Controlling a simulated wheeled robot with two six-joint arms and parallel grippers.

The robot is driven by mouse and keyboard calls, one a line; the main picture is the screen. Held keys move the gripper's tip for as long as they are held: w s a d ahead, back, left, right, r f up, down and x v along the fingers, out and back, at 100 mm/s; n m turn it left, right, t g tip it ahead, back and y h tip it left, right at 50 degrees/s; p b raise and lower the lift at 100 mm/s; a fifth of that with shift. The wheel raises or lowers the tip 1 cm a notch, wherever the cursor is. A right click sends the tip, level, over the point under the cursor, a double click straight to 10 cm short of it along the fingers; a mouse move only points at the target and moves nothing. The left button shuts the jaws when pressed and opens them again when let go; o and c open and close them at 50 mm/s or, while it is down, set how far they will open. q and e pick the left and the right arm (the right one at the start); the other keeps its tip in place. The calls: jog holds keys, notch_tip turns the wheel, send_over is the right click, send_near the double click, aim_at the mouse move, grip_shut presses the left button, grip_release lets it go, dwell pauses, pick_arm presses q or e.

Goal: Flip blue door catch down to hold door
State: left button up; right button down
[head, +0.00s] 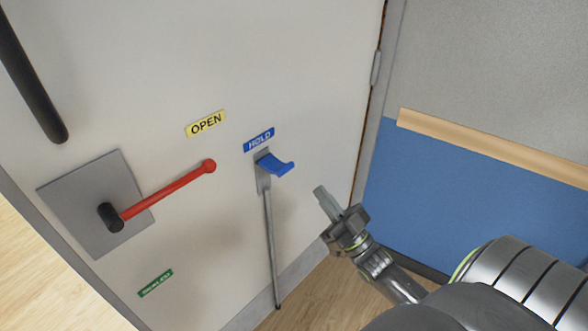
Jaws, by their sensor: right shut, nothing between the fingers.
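The blue door catch (274,164) is a small blue lever on a grey plate on the white door (290,60), under a blue HOLD label (259,140). It sticks out to the right from the plate. A thin grey rod (270,245) runs from the plate down to a dark tip by the floor. My right gripper (321,191) is shut and empty, to the right of the catch and a little lower in the picture, apart from it. My left gripper is not in view.
A red lever (165,191) on a grey square plate (75,205) is at the left, below a yellow OPEN label (206,123). A dark bar handle (30,80) is at upper left. A blue wall panel (470,195) with a wooden rail (490,148) stands at right.

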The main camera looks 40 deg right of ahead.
aim_at(275, 163)
jog(key=p+x, duration=0.4)
jog(key=x, duration=0.6)
jog(key=shift+w+f, duration=0.2)
jog(key=shift+f, duration=0.45)
jog(key=shift+w+f, duration=0.2)
jog(key=shift+f, duration=0.5)
jog(key=shift+w+f, duration=0.25)
jog(key=shift+f, duration=0.4)
